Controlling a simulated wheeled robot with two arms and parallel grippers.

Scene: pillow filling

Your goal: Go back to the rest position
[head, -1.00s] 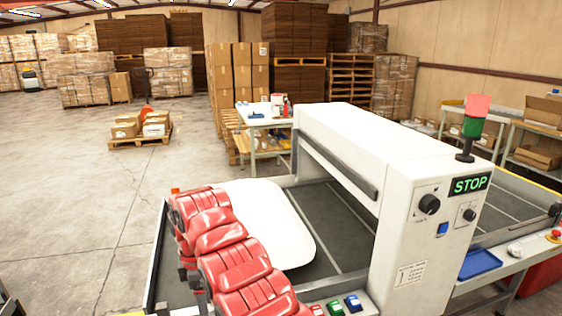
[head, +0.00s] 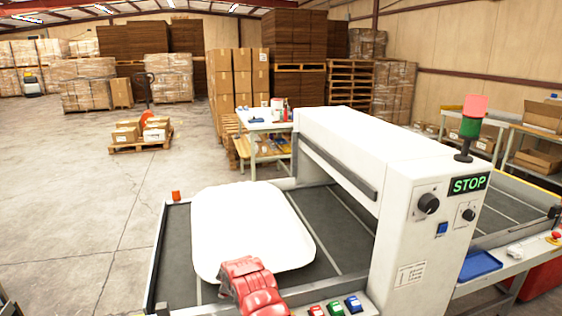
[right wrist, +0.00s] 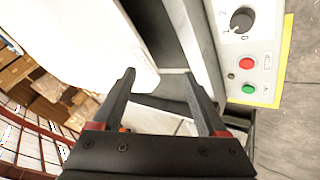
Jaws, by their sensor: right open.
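A white pillow (head: 250,225) lies flat on the dark conveyor belt (head: 175,250), on the near-left side of the white machine (head: 345,145). Its upper part reaches near the machine's opening. A red segment of my arm (head: 252,285) shows at the bottom of the head view, over the pillow's lower edge. In the right wrist view my right gripper (right wrist: 160,75) is open, with nothing between its fingers. The white pillow (right wrist: 75,35) shows beside its left finger there. My left gripper is in neither view.
The machine's control panel (head: 440,215) displays a green STOP sign, with a red and green lamp (head: 472,120) above. Coloured buttons (head: 335,306) sit at the front edge. A blue tray (head: 480,264) is at right. Open concrete floor (head: 80,190) lies to the left.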

